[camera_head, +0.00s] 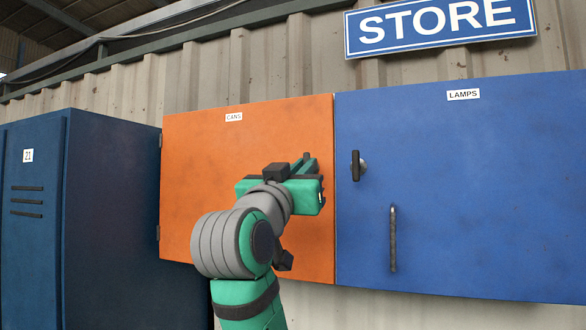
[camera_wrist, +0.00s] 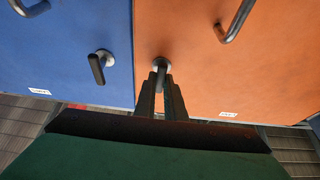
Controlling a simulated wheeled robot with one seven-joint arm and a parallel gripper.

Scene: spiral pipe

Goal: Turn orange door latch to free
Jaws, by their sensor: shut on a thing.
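The orange door (camera_head: 200,165), labelled CANS, is closed flush on the wall cabinet in the head view. My gripper (camera_head: 308,160) is in front of its right edge and hides the latch there. In the wrist view, which is upside down, the orange door (camera_wrist: 250,75) is at the right. Its dark latch (camera_wrist: 161,69) on a round base sits close to the door's edge. My gripper (camera_wrist: 161,85) is shut on the latch's handle, with one finger on each side. Most of the handle is hidden between the fingers, so its exact angle is hard to tell.
A blue LAMPS door (camera_head: 470,190) adjoins at right, with its own black latch (camera_head: 356,166) and bar handle (camera_head: 393,238). The orange door's bar handle (camera_wrist: 238,22) shows in the wrist view. A dark blue locker (camera_head: 110,210) stands at left.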

